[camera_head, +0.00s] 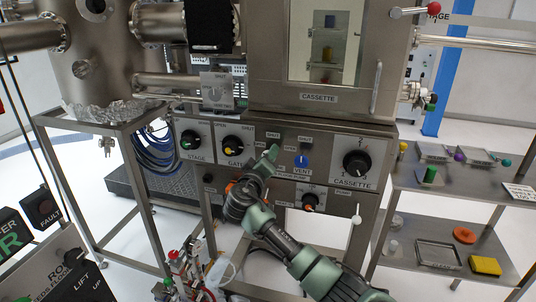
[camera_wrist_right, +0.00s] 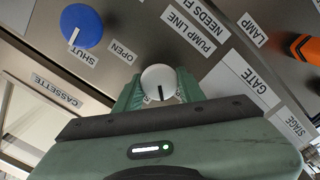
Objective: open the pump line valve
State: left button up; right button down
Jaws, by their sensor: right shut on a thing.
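The pump line valve is a small round pale knob (camera_wrist_right: 158,80) with a black pointer mark, beside the PUMP LINE label (camera_wrist_right: 188,32) in the right wrist view. The mark points down toward my gripper in that view. My right gripper (camera_wrist_right: 157,92) is shut on this knob, one green finger on each side. In the head view my right gripper (camera_head: 268,157) reaches up to the panel and hides the knob. The blue VENT knob (camera_head: 302,161) is just to the right of it, and its pointer is at SHUT in the right wrist view (camera_wrist_right: 82,27). My left gripper is out of view.
Black STAGE (camera_head: 191,140) and GATE (camera_head: 232,144) knobs are left of my gripper, the CASSETTE knob (camera_head: 356,162) farther right. An orange knob (camera_wrist_right: 300,47) is close by. A shelf (camera_head: 465,185) with small parts stands at right.

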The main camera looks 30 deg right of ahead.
jog(key=n+p, duration=0.2)
jog(key=n, duration=0.2)
jog(key=shift+n, duration=0.3)
jog(key=shift+f+n+p, duration=0.15)
jog(key=shift+n+p, duration=0.95)
jog(key=shift+n, duration=0.8)
jog(key=c, duration=0.9)
grip_release()
jog(key=shift+o, duration=0.2)
jog(key=shift+w, duration=0.1)
jog(key=shift+a, duration=0.15)
jog(key=b+v, duration=0.1)
jog(key=v, duration=0.6)
jog(key=shift+s+a, duration=0.2)
jog(key=shift+s, duration=0.1)
